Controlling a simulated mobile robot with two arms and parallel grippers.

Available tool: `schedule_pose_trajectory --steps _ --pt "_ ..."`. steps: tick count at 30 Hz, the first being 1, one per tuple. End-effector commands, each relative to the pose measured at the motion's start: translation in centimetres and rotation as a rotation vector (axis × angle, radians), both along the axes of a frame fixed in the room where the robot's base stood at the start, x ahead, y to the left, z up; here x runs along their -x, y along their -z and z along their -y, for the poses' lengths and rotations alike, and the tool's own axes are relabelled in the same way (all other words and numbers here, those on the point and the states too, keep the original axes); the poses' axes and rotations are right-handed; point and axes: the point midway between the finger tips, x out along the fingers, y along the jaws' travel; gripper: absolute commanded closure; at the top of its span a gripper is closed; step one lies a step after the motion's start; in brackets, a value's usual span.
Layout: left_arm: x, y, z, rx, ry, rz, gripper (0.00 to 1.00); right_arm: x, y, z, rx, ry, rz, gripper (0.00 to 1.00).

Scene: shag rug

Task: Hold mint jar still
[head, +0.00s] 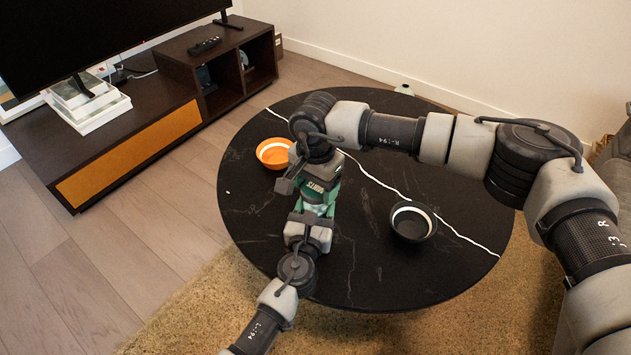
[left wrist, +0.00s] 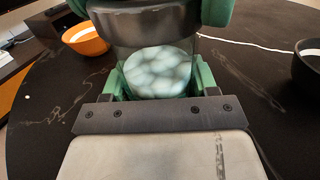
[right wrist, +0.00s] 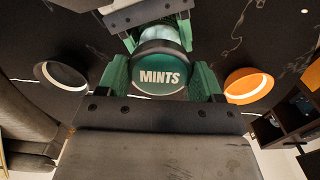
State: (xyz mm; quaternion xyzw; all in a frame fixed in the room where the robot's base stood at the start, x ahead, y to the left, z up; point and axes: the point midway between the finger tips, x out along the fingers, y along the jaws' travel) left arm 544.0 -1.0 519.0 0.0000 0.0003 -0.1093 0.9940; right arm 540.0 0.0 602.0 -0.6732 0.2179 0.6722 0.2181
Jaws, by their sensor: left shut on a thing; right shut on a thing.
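The mint jar (head: 317,208) is over the round black table, partly hidden by my grippers. In the left wrist view the clear jar body (left wrist: 158,73), with pale mints inside, sits between the green fingers of my left gripper (left wrist: 158,84), shut on it. Its green lid (right wrist: 160,79), marked MINTS, has a dark rim and shows in the right wrist view. My right gripper (right wrist: 163,82) is shut on the lid, with a finger at each side. The lid appears to be on the jar. I cannot tell whether the jar's base touches the table.
An orange bowl (head: 273,153) stands behind and left of the jar on the table (head: 372,277). A black bowl (head: 412,224) stands to the right. Both are apart from my grippers. A TV stand (head: 150,140) is at the left.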

Motion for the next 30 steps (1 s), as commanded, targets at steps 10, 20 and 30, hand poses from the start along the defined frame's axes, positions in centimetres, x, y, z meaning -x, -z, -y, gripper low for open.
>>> schedule_pose_trajectory --steps 10,20,30 --pt "0.0 0.0 0.0 0.000 0.000 0.000 1.00 0.0 0.0 0.0 -0.001 0.001 -0.001 0.62" --pt "0.0 0.0 0.0 0.000 0.000 0.000 1.00 0.0 -1.0 0.0 -0.002 0.001 -0.001 0.62" --pt "0.0 0.0 0.0 0.000 0.000 0.000 1.00 0.0 -2.1 0.0 0.000 0.001 0.000 0.62"
